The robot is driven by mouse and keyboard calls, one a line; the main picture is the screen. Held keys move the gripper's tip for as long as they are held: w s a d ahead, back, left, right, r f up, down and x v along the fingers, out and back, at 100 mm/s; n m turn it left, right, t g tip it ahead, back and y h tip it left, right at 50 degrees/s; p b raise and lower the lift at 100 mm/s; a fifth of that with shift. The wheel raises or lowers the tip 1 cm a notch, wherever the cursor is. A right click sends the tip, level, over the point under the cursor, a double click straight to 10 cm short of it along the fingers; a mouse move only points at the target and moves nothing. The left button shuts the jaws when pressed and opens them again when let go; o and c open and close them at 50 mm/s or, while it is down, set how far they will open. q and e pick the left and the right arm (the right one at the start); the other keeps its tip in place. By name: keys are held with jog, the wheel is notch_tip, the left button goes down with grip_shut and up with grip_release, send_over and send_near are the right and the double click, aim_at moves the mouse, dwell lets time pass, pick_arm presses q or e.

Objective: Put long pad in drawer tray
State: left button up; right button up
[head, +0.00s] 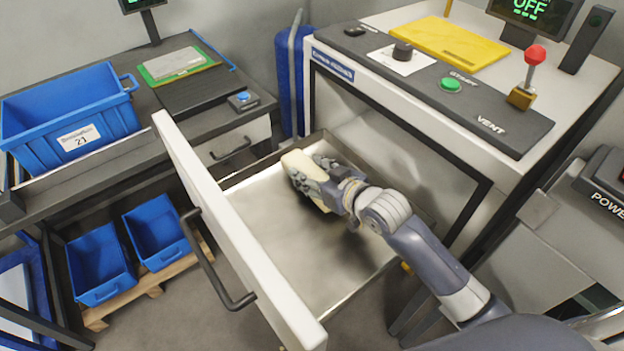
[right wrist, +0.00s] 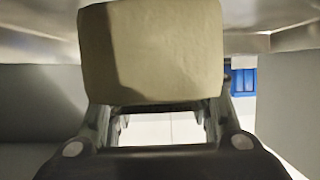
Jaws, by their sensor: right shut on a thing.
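The long pad (head: 304,173) is a cream-coloured block held over the far part of the open drawer tray (head: 290,240). My right gripper (head: 322,180) is shut on the pad, and its arm comes in from the lower right. In the right wrist view the pad (right wrist: 155,50) fills the upper middle, between the fingers (right wrist: 157,118). The drawer is pulled out, with a white front panel and a dark handle (head: 212,265). The tray's metal floor shows bare around the pad. I cannot tell whether the pad touches the floor. My left gripper is not in view.
The white cabinet (head: 400,140) with a dark control strip, green button (head: 450,85) and red-knobbed lever (head: 535,55) stands at the right. A blue bin (head: 70,115) sits on the left bench. Blue bins (head: 100,268) rest on a pallet below. The near part of the tray is clear.

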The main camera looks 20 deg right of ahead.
jog(key=shift+f, duration=1.3)
jog(key=o, duration=1.1)
jog(key=shift+f, duration=0.15)
jog(key=shift+c, duration=0.2)
jog(key=shift+s+r, duration=0.1)
jog(key=shift+r, duration=0.15)
jog(key=shift+s+d, duration=0.15)
jog(key=shift+s, duration=0.2)
jog(key=v, duration=1.1)
jog(key=shift+d+r, duration=0.1)
jog(key=shift+r, duration=0.05)
